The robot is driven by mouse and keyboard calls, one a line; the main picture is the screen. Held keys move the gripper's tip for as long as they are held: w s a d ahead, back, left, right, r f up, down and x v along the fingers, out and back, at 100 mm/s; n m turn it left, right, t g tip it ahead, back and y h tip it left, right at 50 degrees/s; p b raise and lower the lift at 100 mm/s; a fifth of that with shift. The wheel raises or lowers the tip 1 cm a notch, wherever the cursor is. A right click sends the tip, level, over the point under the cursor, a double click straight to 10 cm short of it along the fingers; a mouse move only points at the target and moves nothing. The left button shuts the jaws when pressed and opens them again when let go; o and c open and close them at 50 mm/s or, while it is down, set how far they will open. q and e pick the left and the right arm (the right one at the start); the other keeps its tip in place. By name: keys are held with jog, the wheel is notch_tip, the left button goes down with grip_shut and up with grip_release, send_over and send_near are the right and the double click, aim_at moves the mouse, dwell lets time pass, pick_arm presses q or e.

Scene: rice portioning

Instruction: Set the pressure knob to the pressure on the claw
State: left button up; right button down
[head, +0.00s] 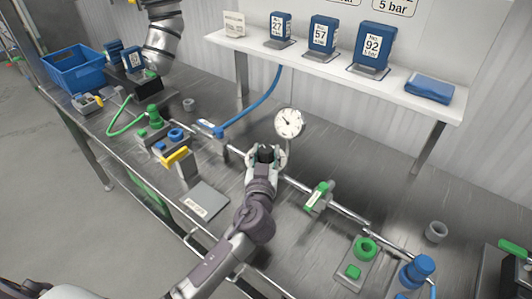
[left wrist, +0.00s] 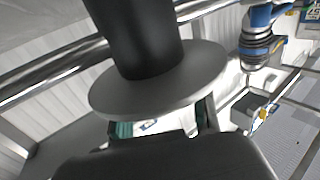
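My left gripper (head: 266,157) is at the black pressure knob (head: 266,153) on the pipe line. Its fingers stand apart on either side of the knob; whether they touch it I cannot tell. In the left wrist view the black knob (left wrist: 140,40) and a pale round flange (left wrist: 165,88) fill the middle, with green-tinted finger parts beyond the flange. A round white pressure gauge (head: 289,122) stands just behind and right of the knob; its reading is too small to make out. No claw can be clearly identified. My right gripper is not in view.
Blue labelled packs (head: 323,36) and a flat blue pack (head: 429,88) are on the white shelf (head: 260,49). A green-handled valve (head: 319,195) is on the pipe right of the gripper. A blue crate (head: 73,69) stands far left. Bare metal table (head: 350,165) lies behind the pipe.

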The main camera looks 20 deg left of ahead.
pick_arm(q)
jog(key=shift+c, duration=1)
jog(key=shift+m+h, duration=0.3)
jog(key=shift+h, duration=0.1)
jog(key=m+h+p, duration=0.1)
jog(key=h, duration=0.2)
jog(key=shift+r+m, duration=0.1)
jog(key=shift+m, duration=0.3)
jog(key=m+h+p, duration=0.1)
jog(key=m+h, duration=0.1)
jog(key=m+h+p, duration=0.1)
jog(key=h+p, duration=0.1)
jog(key=h, duration=0.1)
jog(key=shift+a+r+m+g, duration=0.1)
jog(key=shift+m+g, duration=0.2)
jog(key=shift+m, duration=0.1)
jog(key=m+g+h, duration=0.1)
jog(key=h, duration=0.1)
jog(key=m+g+h+p, duration=0.1)
jog(key=h, duration=0.1)
jog(key=shift+w+m+p, duration=0.1)
jog(key=shift+m+p, duration=0.2)
jog(key=m+g+h, duration=0.2)
jog(key=h, duration=0.1)
jog(key=shift+f, duration=0.2)
jog(key=shift+m+g+h+b, duration=0.45)
jog(key=shift+m+g+h, duration=0.45)
jog(key=shift+g, duration=0.1)
jog(key=shift+d, duration=0.2)
